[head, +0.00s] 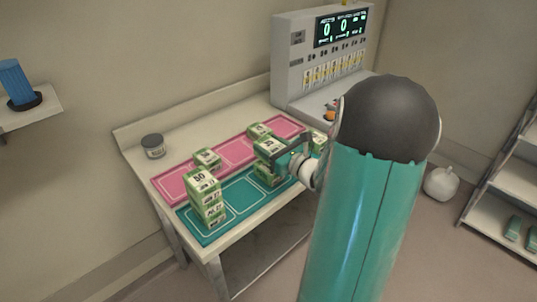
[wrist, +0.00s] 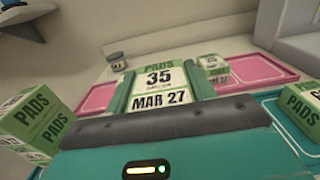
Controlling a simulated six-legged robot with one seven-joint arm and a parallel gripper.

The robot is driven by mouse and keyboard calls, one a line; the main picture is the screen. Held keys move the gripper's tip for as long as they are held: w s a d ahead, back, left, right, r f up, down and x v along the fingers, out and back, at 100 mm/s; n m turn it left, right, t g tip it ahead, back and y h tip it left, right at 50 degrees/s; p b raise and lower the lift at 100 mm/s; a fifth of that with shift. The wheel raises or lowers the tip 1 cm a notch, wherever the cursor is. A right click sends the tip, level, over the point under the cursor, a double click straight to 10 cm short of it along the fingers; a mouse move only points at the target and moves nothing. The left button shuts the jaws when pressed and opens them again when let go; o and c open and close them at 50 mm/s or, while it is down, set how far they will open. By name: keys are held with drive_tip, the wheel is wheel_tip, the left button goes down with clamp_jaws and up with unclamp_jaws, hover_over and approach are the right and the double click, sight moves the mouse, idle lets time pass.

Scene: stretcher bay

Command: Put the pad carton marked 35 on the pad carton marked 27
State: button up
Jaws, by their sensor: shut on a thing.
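My gripper (head: 285,152) is over the teal mat. It is shut on a green and white carton (wrist: 158,82) whose face reads PADS, 35 and MAR 27 in the wrist view. The same carton (head: 267,147) shows in the head view between the dark fingers.
The teal mat (head: 236,203) lies along the bench front, the pink mat (head: 230,152) behind it. Single cartons stand on the pink mat (head: 206,157) and farther back (head: 259,130). Another carton (head: 317,139) is right of my gripper. A dark-lidded jar (head: 153,146) and grey console (head: 293,62) stand behind.

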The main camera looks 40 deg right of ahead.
drive_tip(key=shift+w+d+f, duration=0.1)
drive_tip(key=shift+w+f, duration=0.2)
drive_tip(key=shift+f, duration=1.65)
drive_tip(key=shift+f, duration=0.15)
drive_tip(key=o, duration=1.1)
drive_tip(key=shift+r, duration=0.2)
drive_tip(key=s, duration=1.2)
drive_tip(key=shift+d, duration=0.15)
